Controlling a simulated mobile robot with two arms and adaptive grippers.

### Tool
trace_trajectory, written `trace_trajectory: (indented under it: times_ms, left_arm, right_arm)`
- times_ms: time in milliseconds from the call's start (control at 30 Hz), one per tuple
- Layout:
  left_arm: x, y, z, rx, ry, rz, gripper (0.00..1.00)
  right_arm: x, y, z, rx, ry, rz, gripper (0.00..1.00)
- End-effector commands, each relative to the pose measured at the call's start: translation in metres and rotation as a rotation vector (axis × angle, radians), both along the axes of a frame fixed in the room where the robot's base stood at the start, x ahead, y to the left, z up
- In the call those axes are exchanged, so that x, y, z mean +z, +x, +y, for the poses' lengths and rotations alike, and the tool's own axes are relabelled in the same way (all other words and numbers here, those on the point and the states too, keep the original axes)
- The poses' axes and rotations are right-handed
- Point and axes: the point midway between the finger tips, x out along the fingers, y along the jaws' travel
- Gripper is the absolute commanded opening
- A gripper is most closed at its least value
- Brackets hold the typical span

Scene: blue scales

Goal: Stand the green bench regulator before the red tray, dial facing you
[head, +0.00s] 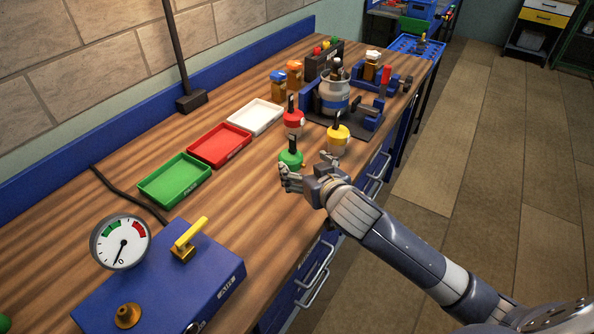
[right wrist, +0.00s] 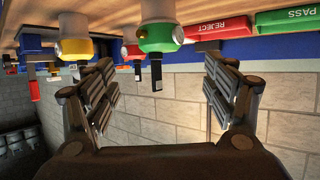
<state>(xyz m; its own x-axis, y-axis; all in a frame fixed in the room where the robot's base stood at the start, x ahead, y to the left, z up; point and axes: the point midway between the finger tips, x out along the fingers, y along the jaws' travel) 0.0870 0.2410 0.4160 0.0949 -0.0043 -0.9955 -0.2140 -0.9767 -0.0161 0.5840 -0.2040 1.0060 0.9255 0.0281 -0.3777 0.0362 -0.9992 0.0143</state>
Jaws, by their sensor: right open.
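The green bench regulator (head: 291,158) stands upright on the wooden bench, black stem up, just beyond my right gripper (head: 307,168). In the right wrist view, which looks upside down, the green regulator (right wrist: 160,35) shows ahead between the spread fingers, with clear space around it. My right gripper is open and empty. Its fingers hide part of the regulator's lower body in the head view. The red tray (head: 219,157) lies empty to the left, between the green and white trays. My left gripper is out of view.
A red regulator (head: 293,118) and a yellow regulator (head: 338,140) stand close behind the green one. The green tray (head: 174,190) and white tray (head: 255,127) flank the red tray. A blue gauge box (head: 215,275) stands nearer. Bare wood lies before the trays.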

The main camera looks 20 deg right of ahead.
Motion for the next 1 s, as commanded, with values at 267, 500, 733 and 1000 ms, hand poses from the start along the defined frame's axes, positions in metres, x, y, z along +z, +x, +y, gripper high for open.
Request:
trace_trajectory:
  times_ms: [267,500,733,1000]
  left_arm:
    - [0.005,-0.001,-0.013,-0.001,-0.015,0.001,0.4]
    - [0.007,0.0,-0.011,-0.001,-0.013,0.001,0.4]
    - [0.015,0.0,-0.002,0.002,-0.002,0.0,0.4]
    - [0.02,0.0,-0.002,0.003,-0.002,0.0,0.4]
  right_arm:
    - [-0.014,0.034,0.002,-0.005,0.011,0.004,0.77]
    - [-0.021,0.051,0.003,-0.003,0.01,0.003,0.77]
    - [-0.032,0.069,0.007,-0.003,0.007,0.004,0.77]
    - [-0.044,0.094,0.009,-0.003,0.009,0.003,0.77]
